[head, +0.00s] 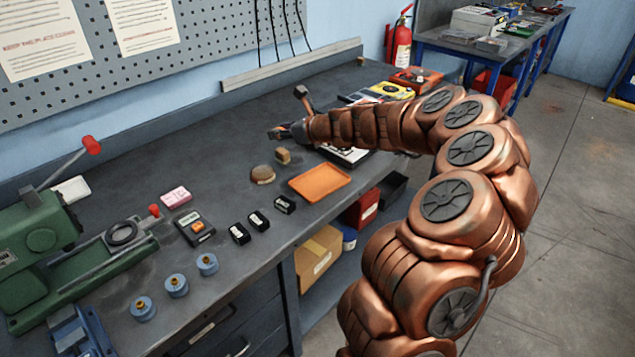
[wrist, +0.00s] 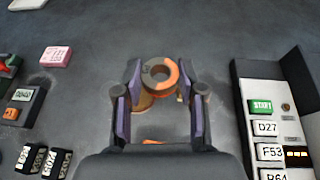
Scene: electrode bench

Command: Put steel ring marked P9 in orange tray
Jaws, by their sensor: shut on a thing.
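My gripper (wrist: 160,80) is shut on a ring (wrist: 149,75), which sits between its fingertips in the wrist view. The ring is grey with an orange right side, and I can read no marking on it. In the head view my gripper (head: 286,131) is over the bench, behind the orange tray; the ring is too small to make out there. The orange tray (head: 320,182) lies flat and empty near the bench's front edge. In the wrist view my gripper's body hides most of the area where the tray lies.
A brown dome (head: 262,174) and a small tan block (head: 283,156) lie left of the tray. Labelled black blocks (head: 258,220) and blue cylinders (head: 176,285) stand farther left. A labelled panel (wrist: 267,110) is at the right in the wrist view. A green machine (head: 45,240) is at far left.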

